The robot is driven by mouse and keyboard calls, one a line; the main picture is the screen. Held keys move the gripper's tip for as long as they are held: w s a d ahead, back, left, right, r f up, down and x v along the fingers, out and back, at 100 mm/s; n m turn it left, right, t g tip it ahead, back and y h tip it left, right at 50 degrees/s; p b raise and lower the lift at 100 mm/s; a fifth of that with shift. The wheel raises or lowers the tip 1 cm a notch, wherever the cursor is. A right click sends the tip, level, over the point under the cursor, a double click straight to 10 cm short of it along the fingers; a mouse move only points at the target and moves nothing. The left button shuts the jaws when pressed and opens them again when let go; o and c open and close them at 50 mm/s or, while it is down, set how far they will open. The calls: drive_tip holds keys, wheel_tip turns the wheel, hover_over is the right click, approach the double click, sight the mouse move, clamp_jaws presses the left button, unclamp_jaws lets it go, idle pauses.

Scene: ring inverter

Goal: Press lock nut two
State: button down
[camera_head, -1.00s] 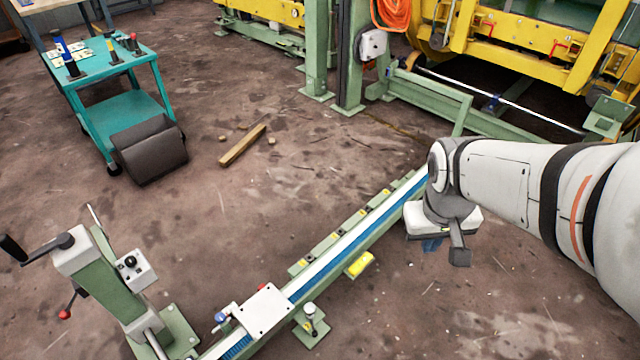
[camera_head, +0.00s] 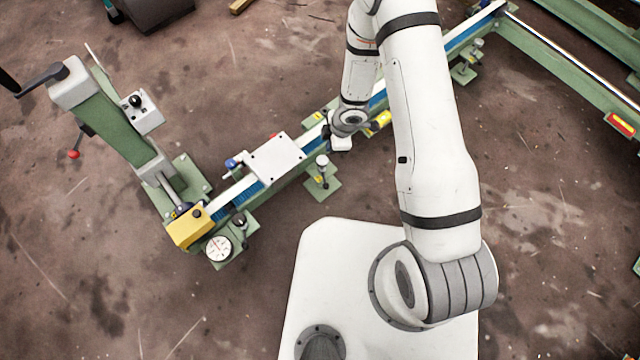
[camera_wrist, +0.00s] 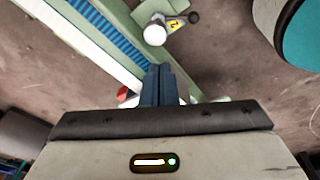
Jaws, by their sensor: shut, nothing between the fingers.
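A post with a pale round top (camera_head: 322,161) stands on a green foot beside the rail, with a small yellow label. Another similar post (camera_head: 467,69) stands farther along the rail. In the wrist view a white round knob (camera_wrist: 155,34) sits by a yellow label with a dark mark (camera_wrist: 175,25) and a small grey lever. I cannot read the number on it. My gripper (camera_wrist: 160,70) is shut and empty, its dark blue fingertips just short of that knob in the picture; contact cannot be told. In the head view its fingers are hidden.
The rail (camera_head: 228,197) with a blue strip runs diagonally and carries a white plate (camera_head: 272,158). A green crank stand (camera_head: 125,125), a yellow block (camera_head: 189,228) and a dial (camera_head: 219,248) are at its near end.

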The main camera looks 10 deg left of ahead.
sight(324, 179)
drive_tip(key=s+a+f+n+g, duration=0.2)
drive_tip(key=s+f, duration=0.4)
drive_tip(key=f, duration=0.1)
drive_tip(key=shift+a+y+b, duration=0.2)
drive_tip(key=shift+y+b, duration=0.1)
drive_tip(key=shift+s, duration=0.1)
wheel_tip(324, 179, down, 10)
drive_tip(key=b, duration=0.6)
drive_tip(key=shift+d+r+b, duration=0.2)
drive_tip(key=shift+d+b, duration=0.1)
drive_tip(key=shift+b, duration=0.1)
drive_tip(key=shift+r+n+p, duration=0.1)
drive_tip(key=shift+n+p, duration=0.2)
drive_tip(key=shift+p, duration=0.05)
